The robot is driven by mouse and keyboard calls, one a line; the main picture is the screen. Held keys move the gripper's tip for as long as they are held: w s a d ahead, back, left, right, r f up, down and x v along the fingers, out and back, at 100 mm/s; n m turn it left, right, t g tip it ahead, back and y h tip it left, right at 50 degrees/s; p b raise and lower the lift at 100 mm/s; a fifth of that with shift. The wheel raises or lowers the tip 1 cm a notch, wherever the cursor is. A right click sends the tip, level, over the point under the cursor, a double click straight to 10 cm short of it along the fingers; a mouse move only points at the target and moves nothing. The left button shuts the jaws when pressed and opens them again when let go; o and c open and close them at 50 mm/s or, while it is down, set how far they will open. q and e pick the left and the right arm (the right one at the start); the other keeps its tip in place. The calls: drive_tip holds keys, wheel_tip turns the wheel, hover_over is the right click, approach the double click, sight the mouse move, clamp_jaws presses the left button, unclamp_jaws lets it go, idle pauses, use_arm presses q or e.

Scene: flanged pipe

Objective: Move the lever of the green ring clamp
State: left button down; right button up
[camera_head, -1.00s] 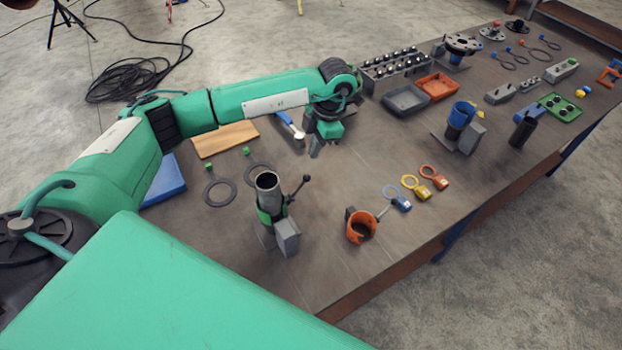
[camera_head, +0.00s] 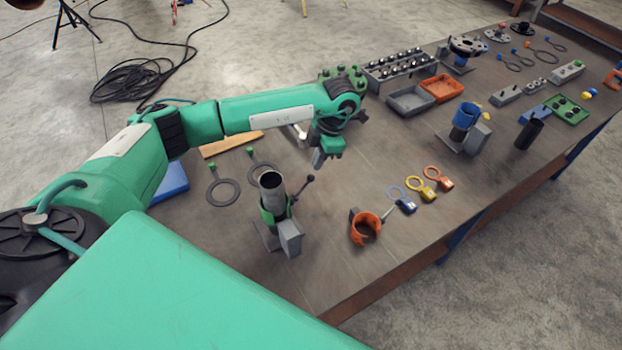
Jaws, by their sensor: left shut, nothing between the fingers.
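The green ring clamp (camera_head: 268,216) sits around the lower part of an upright grey pipe (camera_head: 271,188) on a grey stand (camera_head: 289,240). Its dark lever (camera_head: 304,188) sticks out to the right and up, ending in a round knob. My left gripper (camera_head: 319,159) is shut and empty. It hangs above the table, behind and a little to the right of the lever, apart from it. My right gripper is not in view.
An orange ring clamp (camera_head: 365,228) lies to the right of the pipe. Blue, yellow and orange padlock-like tags (camera_head: 422,186) lie further right. Flat dark rings (camera_head: 223,192) lie left of the pipe. Grey (camera_head: 410,100) and orange (camera_head: 441,87) trays stand behind.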

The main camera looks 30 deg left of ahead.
sight(313, 175)
use_arm(q)
drive_tip(key=x, duration=0.3)
drive_tip(key=shift+f+b, duration=0.15)
drive_tip(key=shift+b, duration=0.2)
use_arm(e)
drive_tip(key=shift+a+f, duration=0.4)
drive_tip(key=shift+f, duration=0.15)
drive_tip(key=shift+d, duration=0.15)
use_arm(q)
drive_tip(key=shift+f, duration=0.3)
wheel_tip(313, 175, down, 4)
drive_tip(key=b, duration=0.4)
drive_tip(key=shift+r, duration=0.15)
drive_tip(key=shift+w+d+r+b, duration=0.3)
drive_tip(key=shift+w+d, duration=0.2)
drive_tip(key=shift+w, duration=0.05)
drive_tip(key=shift+w+d+r+b, duration=0.25)
drive_tip(key=shift+w+d, duration=0.25)
drive_tip(key=shift+w, duration=0.05)
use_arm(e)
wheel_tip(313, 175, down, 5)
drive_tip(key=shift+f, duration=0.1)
